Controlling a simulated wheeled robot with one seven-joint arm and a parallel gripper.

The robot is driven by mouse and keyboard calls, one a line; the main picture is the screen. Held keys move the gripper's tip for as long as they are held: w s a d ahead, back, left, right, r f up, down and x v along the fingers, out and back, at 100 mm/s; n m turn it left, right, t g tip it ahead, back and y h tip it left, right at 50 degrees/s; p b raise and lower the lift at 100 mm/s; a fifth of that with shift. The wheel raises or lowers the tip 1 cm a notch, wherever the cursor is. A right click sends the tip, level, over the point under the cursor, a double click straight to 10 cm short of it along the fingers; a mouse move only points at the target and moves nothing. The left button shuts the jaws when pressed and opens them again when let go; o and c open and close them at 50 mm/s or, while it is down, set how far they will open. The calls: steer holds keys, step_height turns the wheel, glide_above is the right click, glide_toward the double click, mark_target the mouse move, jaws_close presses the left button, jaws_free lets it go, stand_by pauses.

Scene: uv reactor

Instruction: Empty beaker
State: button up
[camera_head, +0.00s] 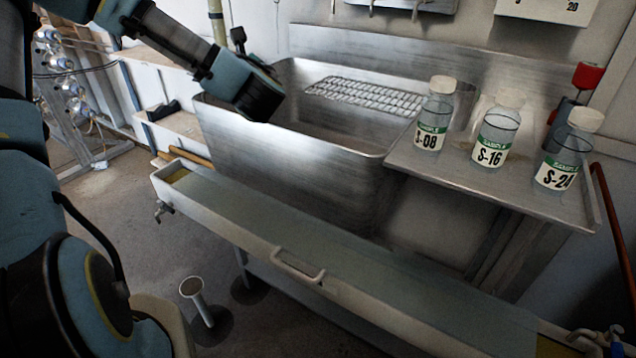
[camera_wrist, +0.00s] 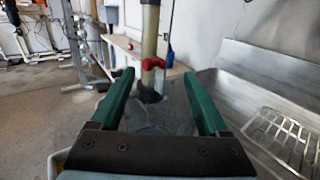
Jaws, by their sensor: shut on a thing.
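In the wrist view, my gripper (camera_wrist: 158,75) has its two green fingers on either side of a clear, see-through vessel (camera_wrist: 174,114), which looks like the beaker. The fingers are shut on it. Its rim and contents are hard to make out, so I cannot tell whether it holds liquid or how far it tilts. In the head view, my wrist is over the left end of the steel sink (camera_head: 300,150); the fingers and beaker are hidden there. The sink also shows at the right of the wrist view (camera_wrist: 238,112).
A wire rack (camera_head: 365,96) lies in the sink. Bottles S-08 (camera_head: 433,125), S-16 (camera_head: 495,140) and S-24 (camera_head: 566,160) stand on the steel side shelf (camera_head: 470,180). A long trough with a handle (camera_head: 290,250) runs in front. A pipe with a red valve (camera_wrist: 152,62) stands beyond the fingers.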

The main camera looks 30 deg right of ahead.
steer(key=shift+a+r+y, duration=0.2)
steer(key=shift+a+y, duration=0.1)
steer(key=shift+a, duration=0.3)
steer(key=shift+d, duration=0.15)
steer(key=shift+s+d+r+m+t, duration=0.2)
steer(key=shift+d+r+m, duration=0.05)
steer(key=shift+d+m, duration=0.15)
steer(key=shift+s+d+r+m+t, duration=0.2)
steer(key=shift+d+m, duration=0.1)
steer(key=shift+m, duration=0.1)
steer(key=shift+s+d+f+m+b, duration=0.2)
steer(key=shift+d+m+b, duration=0.1)
steer(key=shift+b, duration=0.2)
steer(key=s+d+r+m+t+h+p, duration=0.1)
steer(key=d+m, duration=0.5)
steer(key=m, duration=0.6)
steer(key=shift+s+r+t+h+p, duration=0.15)
steer(key=shift+s+t+h+p, duration=0.75)
steer(key=shift+h, duration=1)
steer(key=shift+s+d+r+m+g+h+p, duration=0.15)
steer(key=shift+m+h+p, duration=0.15)
steer(key=shift+m+p, duration=0.25)
steer(key=shift+s+d+m+g+h+p, duration=0.15)
steer(key=shift+m+h+p, duration=0.2)
steer(key=shift+m, duration=0.3)
